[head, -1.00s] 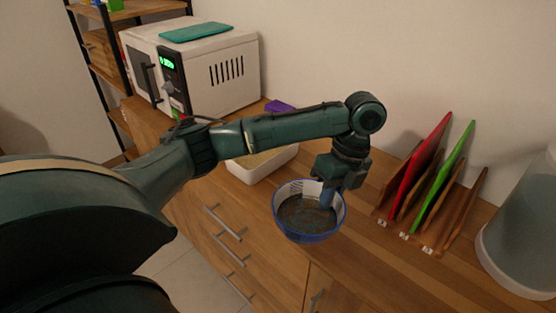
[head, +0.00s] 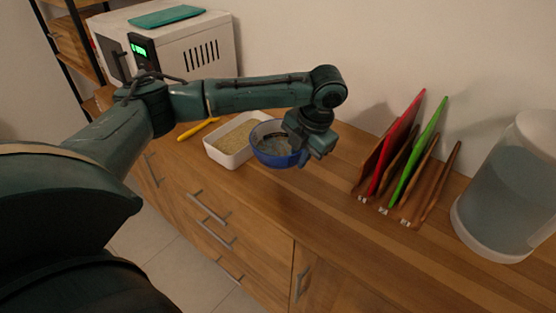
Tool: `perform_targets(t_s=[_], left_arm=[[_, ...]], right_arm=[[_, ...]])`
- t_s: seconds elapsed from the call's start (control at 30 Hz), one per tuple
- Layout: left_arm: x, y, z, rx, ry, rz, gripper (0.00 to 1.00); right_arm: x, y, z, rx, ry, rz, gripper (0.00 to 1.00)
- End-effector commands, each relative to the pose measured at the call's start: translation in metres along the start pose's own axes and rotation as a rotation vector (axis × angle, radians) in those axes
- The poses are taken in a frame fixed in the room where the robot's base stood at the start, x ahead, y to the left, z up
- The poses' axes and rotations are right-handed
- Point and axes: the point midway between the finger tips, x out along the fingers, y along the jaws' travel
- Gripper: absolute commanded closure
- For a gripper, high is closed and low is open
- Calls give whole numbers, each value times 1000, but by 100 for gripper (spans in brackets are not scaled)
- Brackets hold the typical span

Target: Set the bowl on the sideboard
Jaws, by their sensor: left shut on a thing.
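A blue-rimmed bowl (head: 270,155) with dark contents shows in the head view, at the middle of the sideboard (head: 290,205). My left gripper (head: 297,150) is shut on the bowl's right rim. The bowl looks close to upright, next to a white tray. I cannot tell whether its base touches the wooden top or hangs just above it. The fingertips are partly hidden by the gripper body and the bowl. My right gripper is not in view.
The white tray (head: 212,153) with grainy, tan contents is just left of the bowl. A microwave (head: 190,50) stands at the back left. A rack of coloured boards (head: 400,160) and a large clear container (head: 505,195) stand right.

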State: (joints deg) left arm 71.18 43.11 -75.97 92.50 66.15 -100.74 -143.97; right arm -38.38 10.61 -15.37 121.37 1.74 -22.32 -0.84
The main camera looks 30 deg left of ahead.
Motion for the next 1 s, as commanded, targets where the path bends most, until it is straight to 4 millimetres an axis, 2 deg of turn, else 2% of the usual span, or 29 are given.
perform_targets(t_s=[0.1, 0.27, 0.57, 0.97, 1.0], left_arm=[[19, -5, 0, -1, 1, 1, 100], [32, -8, 1, -2, 0, 1, 100], [73, -18, 2, -3, 1, 0, 100], [78, -20, 2, -3, -1, 1, 100], [80, -20, 2, -2, 1, 0, 87]], right_arm=[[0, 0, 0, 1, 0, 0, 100], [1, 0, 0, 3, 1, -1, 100], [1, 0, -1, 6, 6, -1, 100], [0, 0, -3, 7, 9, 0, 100], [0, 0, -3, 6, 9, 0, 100]])
